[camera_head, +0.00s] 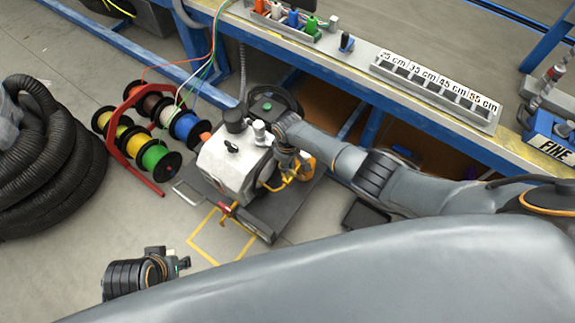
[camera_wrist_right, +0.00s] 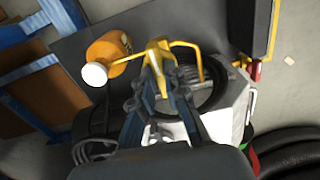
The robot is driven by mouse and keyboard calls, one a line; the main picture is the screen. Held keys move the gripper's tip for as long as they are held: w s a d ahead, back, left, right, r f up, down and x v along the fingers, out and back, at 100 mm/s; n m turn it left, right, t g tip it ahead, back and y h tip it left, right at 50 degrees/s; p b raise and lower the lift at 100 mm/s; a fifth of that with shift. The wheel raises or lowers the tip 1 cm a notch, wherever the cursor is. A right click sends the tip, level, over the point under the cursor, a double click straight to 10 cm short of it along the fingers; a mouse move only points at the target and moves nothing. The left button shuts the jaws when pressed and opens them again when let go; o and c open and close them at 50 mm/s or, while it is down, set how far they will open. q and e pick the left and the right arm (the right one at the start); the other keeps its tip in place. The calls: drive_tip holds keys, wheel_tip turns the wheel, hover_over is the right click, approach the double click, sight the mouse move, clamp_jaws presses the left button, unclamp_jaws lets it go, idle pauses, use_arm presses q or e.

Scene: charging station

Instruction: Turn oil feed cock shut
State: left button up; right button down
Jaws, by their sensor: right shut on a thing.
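A white machine (camera_head: 232,165) with black parts stands on a dark platform in the head view. It also shows in the right wrist view (camera_wrist_right: 228,112). An orange container (camera_wrist_right: 108,48) with a white cap sits beside it; a thin yellow pipe runs from there to the machine. My right gripper (camera_wrist_right: 156,66) is shut on a yellow fitting (camera_wrist_right: 158,48) on this pipe, apparently the oil feed cock. Its fingers partly hide the fitting. In the head view my right gripper (camera_head: 290,168) is at the machine's right side. My left gripper (camera_head: 178,264) is low at the left, apart from the machine; its jaws are unclear.
Cable spools on a red rack (camera_head: 150,182) stand left of the machine. A coiled black hose (camera_head: 50,165) lies farther left. A workbench (camera_head: 350,70) with a slotted tray (camera_head: 435,92) runs behind. Floor is free in front of the machine, around the yellow marking (camera_head: 205,254).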

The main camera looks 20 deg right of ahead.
drive_tip(key=c, duration=1.4)
unclamp_jaws()
drive_tip(key=shift+o, duration=0.2)
drive_tip(key=shift+r, duration=0.1)
wheel_tip(320, 180, up, 12)
